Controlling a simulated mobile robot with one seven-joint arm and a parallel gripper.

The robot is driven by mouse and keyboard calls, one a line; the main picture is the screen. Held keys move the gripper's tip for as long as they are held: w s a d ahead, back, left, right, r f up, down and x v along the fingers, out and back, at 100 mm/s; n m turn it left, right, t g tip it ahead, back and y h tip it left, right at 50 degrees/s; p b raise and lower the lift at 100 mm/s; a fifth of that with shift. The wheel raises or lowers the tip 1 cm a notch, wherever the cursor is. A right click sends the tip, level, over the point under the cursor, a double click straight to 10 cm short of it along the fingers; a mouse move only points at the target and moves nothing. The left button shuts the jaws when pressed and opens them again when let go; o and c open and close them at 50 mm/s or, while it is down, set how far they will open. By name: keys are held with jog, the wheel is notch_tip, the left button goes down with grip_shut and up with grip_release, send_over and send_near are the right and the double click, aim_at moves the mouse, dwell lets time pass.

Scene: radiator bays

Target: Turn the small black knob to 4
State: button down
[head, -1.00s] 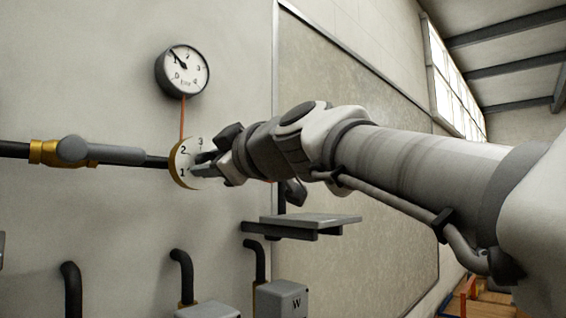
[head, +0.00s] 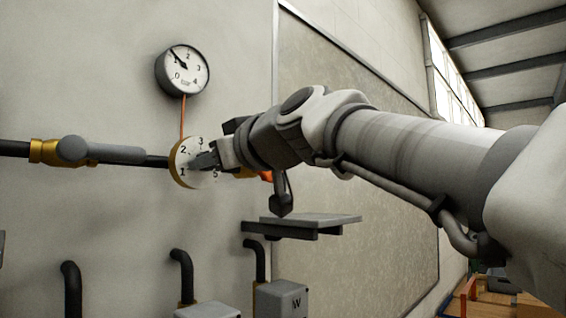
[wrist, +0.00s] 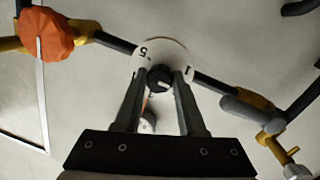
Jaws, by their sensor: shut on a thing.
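The small black knob (wrist: 158,76) sits at the centre of a round white dial plate (wrist: 171,52) in the wrist view. My gripper (wrist: 159,84) has one finger on each side of the knob and is shut on it. A pale mark shows on the knob's face, but I cannot tell which number it points to. In the head view the dial plate (head: 181,168) shows 1, 2, 3 and 5. There my gripper (head: 205,161) covers the knob and the place of the 4.
A round gauge (head: 183,71) hangs above the dial, its needle near 1. A pipe with a grey lever handle (head: 110,153) runs left. An orange handwheel (wrist: 46,35) is close beside the dial. A small grey shelf (head: 310,222) juts out below my wrist.

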jog(key=shift+w+d+m+g+y+p, duration=0.1)
jog(key=shift+m+g+y+p, duration=0.4)
jog(key=shift+m, duration=4.05)
jog(key=shift+w+m+g+y+p, duration=0.1)
jog(key=shift+m+g+y+p, duration=0.4)
jog(key=shift+m, duration=4.1)
jog(key=shift+d+m+g+y+p, duration=0.1)
jog(key=shift+m+g+y+p, duration=0.35)
jog(key=shift+m, duration=4.1)
jog(key=c, duration=0.5)
grip_release()
